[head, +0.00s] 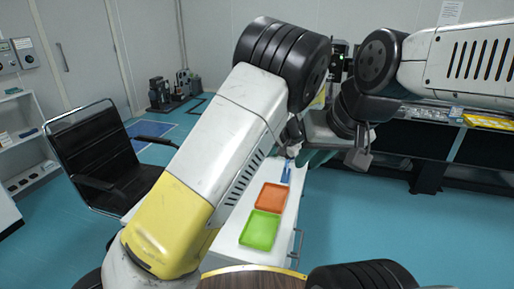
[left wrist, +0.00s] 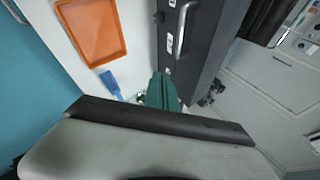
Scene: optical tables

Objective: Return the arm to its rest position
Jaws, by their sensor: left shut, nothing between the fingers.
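My left arm (head: 215,165), white and yellow, rises bent across the middle of the head view, with its black elbow at the top. In the left wrist view, my left gripper (left wrist: 163,80) shows dark green fingers close together, shut and empty, pointing away from the wide grey palm. My right arm (head: 455,65) comes in from the upper right and bends down.
A white table (head: 232,262) carries a green tray (head: 260,231), an orange tray (head: 271,197) and a small blue item (head: 287,171). A black chair (head: 108,155) stands at the left. A dark bench (head: 415,138) runs along the right. Blue floor is clear at lower right.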

